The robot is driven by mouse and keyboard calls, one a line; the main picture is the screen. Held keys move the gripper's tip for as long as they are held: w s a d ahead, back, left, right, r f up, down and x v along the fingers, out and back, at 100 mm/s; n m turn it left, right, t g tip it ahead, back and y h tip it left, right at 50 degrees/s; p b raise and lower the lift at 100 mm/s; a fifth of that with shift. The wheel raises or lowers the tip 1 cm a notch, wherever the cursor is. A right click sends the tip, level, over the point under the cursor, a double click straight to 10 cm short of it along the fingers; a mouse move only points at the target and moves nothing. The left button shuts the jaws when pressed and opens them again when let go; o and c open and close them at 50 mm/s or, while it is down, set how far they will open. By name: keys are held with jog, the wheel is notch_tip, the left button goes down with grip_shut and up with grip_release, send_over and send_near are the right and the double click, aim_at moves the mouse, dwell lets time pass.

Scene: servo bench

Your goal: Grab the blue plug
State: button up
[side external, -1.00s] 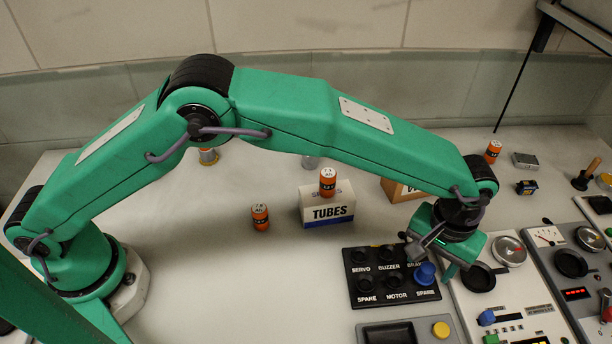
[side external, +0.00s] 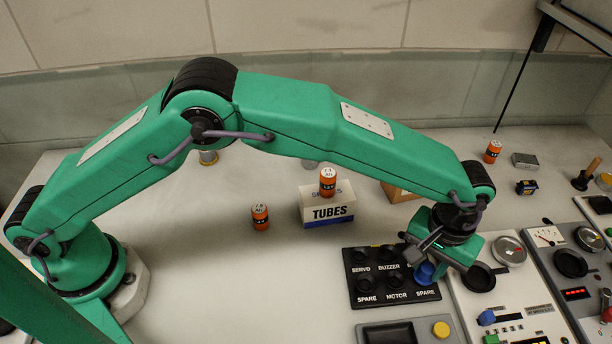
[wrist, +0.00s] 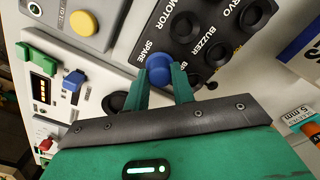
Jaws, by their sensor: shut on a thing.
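The blue plug (side external: 425,272) stands at the right end of the black socket panel (side external: 366,286), by a SPARE label. In the wrist view the blue plug (wrist: 159,68) sits between the two green fingers of my gripper (wrist: 163,86). My gripper (side external: 428,268) is low over the panel's right end and shut on the plug. The plug's lower end is hidden, so I cannot tell whether it is still in its socket.
A TUBES box (side external: 327,207) with an orange tube (side external: 328,182) on top stands left of the panel. Another orange tube (side external: 260,217) is beside it. Consoles with dials (side external: 509,251) stand close on the right. The bench's left middle is clear.

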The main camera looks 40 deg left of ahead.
aim_at(429, 267)
jog(key=shift+r, duration=0.1)
grip_shut()
jog(key=shift+r, duration=0.45)
notch_tip(429, 267, up, 3)
jog(key=shift+f, duration=0.1)
jog(key=s+d+r, duration=0.2)
jog(key=s+r, duration=0.5)
jog(key=s, duration=0.4)
jog(key=shift+s+d, duration=0.2)
jog(key=shift+r, duration=0.1)
